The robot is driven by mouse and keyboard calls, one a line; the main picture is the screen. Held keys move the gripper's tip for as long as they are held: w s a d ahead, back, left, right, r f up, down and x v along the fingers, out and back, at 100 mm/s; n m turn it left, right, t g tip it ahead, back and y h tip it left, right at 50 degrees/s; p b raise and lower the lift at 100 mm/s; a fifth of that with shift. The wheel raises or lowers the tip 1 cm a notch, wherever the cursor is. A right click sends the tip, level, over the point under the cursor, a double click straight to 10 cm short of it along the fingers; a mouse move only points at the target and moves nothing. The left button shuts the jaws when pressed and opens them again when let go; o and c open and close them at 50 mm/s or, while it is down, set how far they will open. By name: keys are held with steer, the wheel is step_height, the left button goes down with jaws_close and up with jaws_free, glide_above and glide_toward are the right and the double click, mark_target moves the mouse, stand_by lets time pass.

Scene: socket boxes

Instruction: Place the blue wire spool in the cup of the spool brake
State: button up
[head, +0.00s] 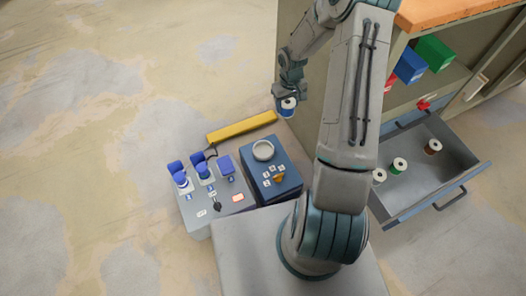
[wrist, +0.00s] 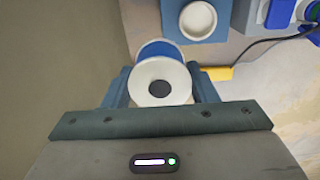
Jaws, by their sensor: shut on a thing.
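The blue wire spool (head: 287,107) has white flanges and blue wire. My gripper (head: 289,92) is shut on it and holds it in the air, above and behind the blue box. In the wrist view the spool (wrist: 160,80) sits between the two fingers of my gripper (wrist: 162,88), its white flange with a dark centre hole facing the camera. The spool brake is the blue box (head: 268,184) with a round, pale cup (head: 263,150) on top. The cup looks empty and also shows in the wrist view (wrist: 198,20), beyond the spool and to the right.
A grey socket box (head: 224,203) with blue plugs and covers stands left of the brake. A yellow bar (head: 242,127) lies behind them. At right, an open drawer (head: 445,192) holds green, white and brown spools. The cabinet side (head: 303,50) is close to my gripper.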

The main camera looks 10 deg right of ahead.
step_height(320, 180, down, 11)
steer(key=s+d+n, duration=0.1)
steer(key=s+d, duration=0.1)
steer(key=shift+n, duration=0.3)
steer(key=a+f+b, duration=0.1)
steer(key=a+f, duration=0.1)
steer(key=a, duration=0.1)
steer(key=a+f+b, duration=0.2)
steer(key=a, duration=0.2)
steer(key=a+f+b, duration=0.2)
steer(key=a+f, duration=0.1)
steer(key=a, duration=0.1)
steer(key=shift+w+a+f, duration=0.1)
steer(key=shift+w, duration=0.1)
steer(key=shift+f+b, duration=1.1)
steer(key=shift+f, duration=0.9)
steer(key=shift+r, duration=0.1)
steer(key=shift+f+b, duration=0.45)
steer(key=shift+f, duration=0.05)
